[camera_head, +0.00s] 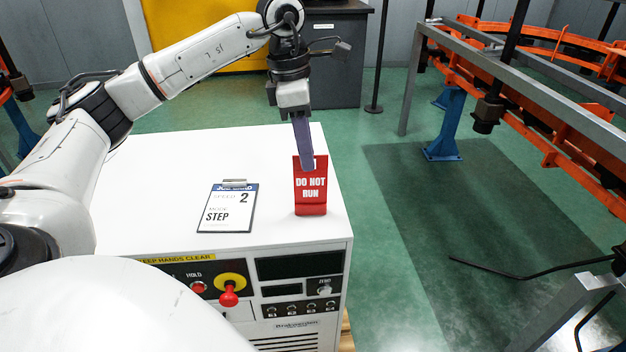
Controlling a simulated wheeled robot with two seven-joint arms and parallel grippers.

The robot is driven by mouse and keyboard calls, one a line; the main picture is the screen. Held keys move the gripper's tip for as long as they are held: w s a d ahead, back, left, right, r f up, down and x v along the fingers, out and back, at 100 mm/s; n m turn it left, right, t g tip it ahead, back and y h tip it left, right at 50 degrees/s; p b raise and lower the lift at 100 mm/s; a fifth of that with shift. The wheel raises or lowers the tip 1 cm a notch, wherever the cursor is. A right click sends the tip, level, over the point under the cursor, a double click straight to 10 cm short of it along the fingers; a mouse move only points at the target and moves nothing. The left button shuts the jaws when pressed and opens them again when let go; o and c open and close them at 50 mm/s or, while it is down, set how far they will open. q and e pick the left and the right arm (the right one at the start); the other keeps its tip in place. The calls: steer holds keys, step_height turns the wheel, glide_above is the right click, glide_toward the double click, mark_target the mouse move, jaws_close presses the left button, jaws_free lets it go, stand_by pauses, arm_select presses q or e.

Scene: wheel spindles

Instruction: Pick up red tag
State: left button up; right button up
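The red tag (311,190), marked "DO NOT RUN", stands upright near the right edge of the white cabinet top. My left gripper (305,160) points down at it from above. Its long grey finger overlaps the tag's upper edge in the picture. The fingers line up edge-on, so I cannot tell whether they are open or shut, or whether they touch the tag. My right gripper is not in view.
A clipboard (228,208) reading "STEP" lies left of the tag on the white cabinet (150,160). The front panel carries a red knob (228,295). Orange conveyor rails with a grey frame (540,90) stand at the right, across open green floor.

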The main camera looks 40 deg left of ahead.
arm_select(q)
step_height(320, 180, down, 3)
glide_above(311, 203)
step_height(311, 203, down, 5)
steer(key=shift+a+r, duration=0.1)
stand_by(0.3)
jaws_close()
stand_by(1.3)
